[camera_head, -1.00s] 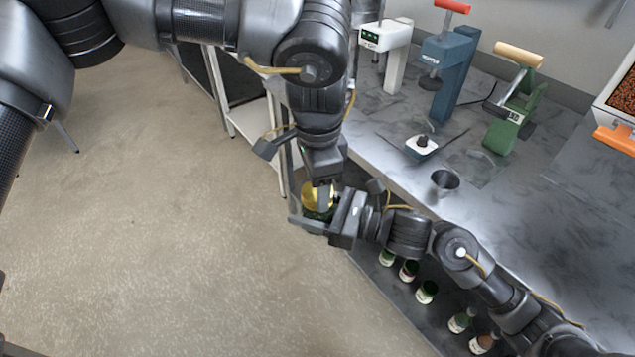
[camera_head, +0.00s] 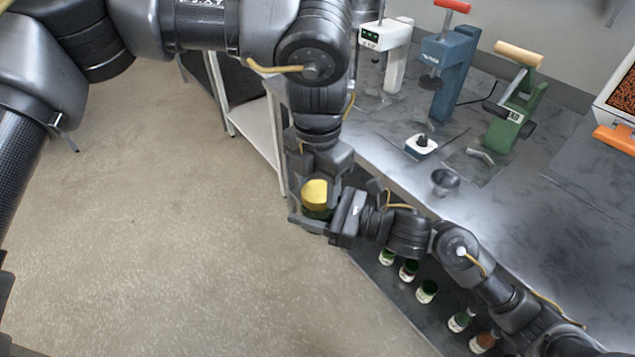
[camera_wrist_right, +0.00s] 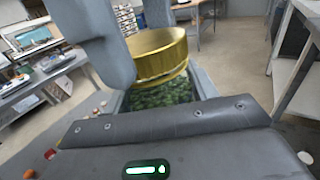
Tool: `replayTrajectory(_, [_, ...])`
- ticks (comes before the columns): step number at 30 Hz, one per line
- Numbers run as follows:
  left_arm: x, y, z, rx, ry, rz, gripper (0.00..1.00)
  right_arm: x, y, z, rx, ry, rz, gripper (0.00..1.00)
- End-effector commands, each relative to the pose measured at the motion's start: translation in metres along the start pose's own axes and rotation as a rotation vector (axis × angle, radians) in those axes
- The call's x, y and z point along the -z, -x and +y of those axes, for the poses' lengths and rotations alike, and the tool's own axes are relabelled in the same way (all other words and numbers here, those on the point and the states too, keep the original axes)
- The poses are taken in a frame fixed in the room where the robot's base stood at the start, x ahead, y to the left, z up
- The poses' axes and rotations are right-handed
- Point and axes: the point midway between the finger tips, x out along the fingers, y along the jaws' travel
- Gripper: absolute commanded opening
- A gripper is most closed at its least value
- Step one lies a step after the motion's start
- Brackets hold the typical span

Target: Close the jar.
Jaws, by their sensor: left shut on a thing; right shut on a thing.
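The jar (camera_wrist_right: 162,95) is clear with green contents and stands between the fingers of my right gripper (camera_head: 316,222), which is shut on it. The gold lid (camera_head: 315,193) is at the jar's mouth, and it also shows in the right wrist view (camera_wrist_right: 158,54). My left gripper (camera_head: 317,178) comes from above and is shut on the lid, with fingers on either side of it. In the right wrist view the lid looks nearly level; I cannot tell whether it is fully seated. Most of the jar's lower body is hidden by my right gripper.
Both grippers are in front of the dark worktop's edge (camera_head: 400,190). A metal cup (camera_head: 445,182) stands near that edge. White (camera_head: 394,60), blue (camera_head: 452,75) and green (camera_head: 513,115) presses stand behind. Open floor lies left.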

Motion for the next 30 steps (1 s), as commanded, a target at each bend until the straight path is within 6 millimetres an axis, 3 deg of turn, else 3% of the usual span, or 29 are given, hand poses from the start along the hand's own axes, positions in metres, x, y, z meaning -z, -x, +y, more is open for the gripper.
replayTrajectory(6, [-0.0007, 0.0005, 0.0014, -0.003, -0.553, -0.004, 0.25, -0.0005, -0.0004, 0.0029, -0.007, 0.002, -0.002, 0.0])
replayTrajectory(11, [-0.0007, 0.0004, 0.0012, -0.003, -0.867, -0.004, 0.25, -0.0005, -0.0005, 0.0029, -0.008, 0.002, -0.002, 0.0])
replayTrajectory(15, [-0.0008, 0.0003, 0.0009, -0.002, -0.865, -0.004, 0.25, -0.0005, -0.0005, 0.0029, -0.008, 0.002, -0.002, 0.0])
replayTrajectory(16, [-0.0008, 0.0003, 0.0009, -0.002, -0.865, -0.004, 0.53, -0.0004, -0.0005, 0.0029, -0.007, 0.002, -0.002, 0.0])
replayTrajectory(21, [-0.0005, 0.0001, 0.0005, -0.001, -0.865, -0.004, 0.74, -0.0005, -0.0004, 0.0021, -0.005, 0.001, -0.002, 0.0])
replayTrajectory(30, [-0.0001, 0.0012, 0.0, 0.0, -0.865, -0.002, 0.74, -0.0008, -0.0002, 0.0009, -0.002, 0.001, -0.002, 0.0])
